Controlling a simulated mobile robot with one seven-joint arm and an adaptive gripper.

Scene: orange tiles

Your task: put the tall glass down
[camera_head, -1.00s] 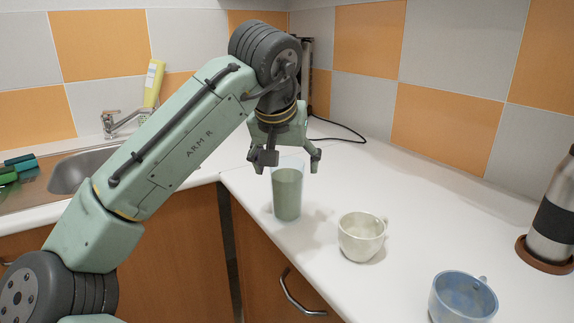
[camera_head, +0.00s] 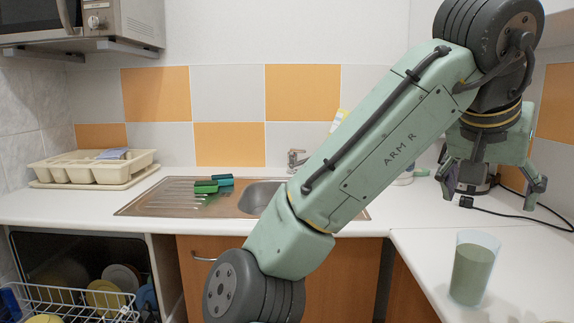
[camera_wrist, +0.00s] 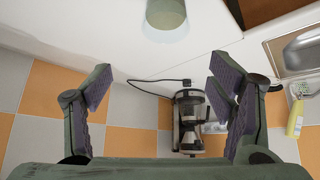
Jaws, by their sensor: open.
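The tall glass (camera_head: 472,268) stands upright on the white counter at the right of the head view, holding something greenish-grey. It also shows at the top of the wrist view (camera_wrist: 166,14), partly cut off by the frame edge. My gripper (camera_head: 502,203) is open and empty, up and behind the glass in the head view and apart from it. In the wrist view my gripper's fingers (camera_wrist: 168,85) are spread wide with nothing between them.
A coffee maker (camera_wrist: 190,122) with a black cable stands by the tiled wall. The sink (camera_head: 262,197), green sponges (camera_head: 213,184) and a cream cutlery tray (camera_head: 95,168) lie along the back counter. An open dishwasher (camera_head: 80,290) is at lower left. Counter around the glass is clear.

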